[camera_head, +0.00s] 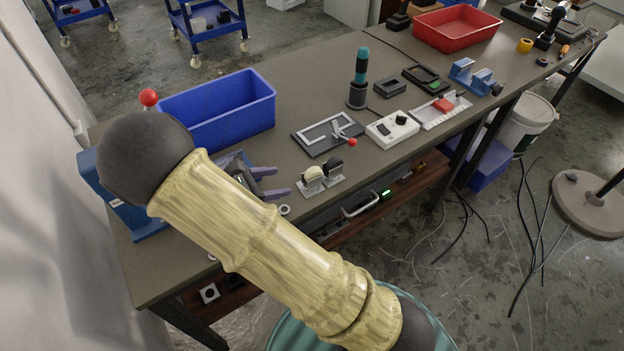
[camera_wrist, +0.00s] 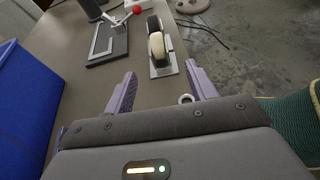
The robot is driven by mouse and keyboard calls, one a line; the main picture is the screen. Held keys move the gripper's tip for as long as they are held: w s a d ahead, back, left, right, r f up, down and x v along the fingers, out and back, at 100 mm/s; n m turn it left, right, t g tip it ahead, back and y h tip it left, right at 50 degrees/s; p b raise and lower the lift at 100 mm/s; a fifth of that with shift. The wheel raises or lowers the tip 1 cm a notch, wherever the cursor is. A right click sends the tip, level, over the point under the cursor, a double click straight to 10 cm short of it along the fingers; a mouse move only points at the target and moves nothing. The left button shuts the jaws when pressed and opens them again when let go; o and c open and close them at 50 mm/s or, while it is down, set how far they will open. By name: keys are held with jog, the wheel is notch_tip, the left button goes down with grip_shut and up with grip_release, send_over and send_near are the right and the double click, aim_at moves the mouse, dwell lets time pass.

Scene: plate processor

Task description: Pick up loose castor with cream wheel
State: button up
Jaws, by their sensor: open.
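The castor with the cream wheel (camera_head: 313,175) stands on the workbench near its front edge, its metal plate flat on the top. It also shows in the wrist view (camera_wrist: 157,46), ahead of the gap between my fingers. A castor with a black wheel (camera_head: 334,166) stands right beside it, and shows just behind it in the wrist view (camera_wrist: 154,24). My gripper (camera_head: 281,182) is open and empty, its two purple fingers pointing at the castors from the left. In the wrist view my gripper (camera_wrist: 161,69) has its fingertips short of the cream wheel.
A blue bin (camera_head: 222,112) stands behind my gripper. A dark plate with a bracket and red knob (camera_head: 325,134) lies beyond the castors, with a white switch box (camera_head: 392,129) to its right. A small ring (camera_head: 285,210) lies near the bench's front edge.

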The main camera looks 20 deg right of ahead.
aim_at(305, 176)
jog(key=x, duration=0.6)
jog(key=shift+d+f, duration=0.15)
jog(key=shift+d, duration=0.15)
jog(key=x, duration=0.5)
jog(key=shift+w+f+b, duration=0.1)
jog(key=shift+w+b, duration=0.15)
jog(key=shift+b, duration=0.1)
jog(key=shift+c, duration=0.3)
jog(key=c, duration=1.2)
jog(key=shift+o, duration=0.2)
notch_tip(305, 176, up, 10)
jog(key=shift+r+p, duration=0.1)
jog(key=shift+p, duration=0.55)
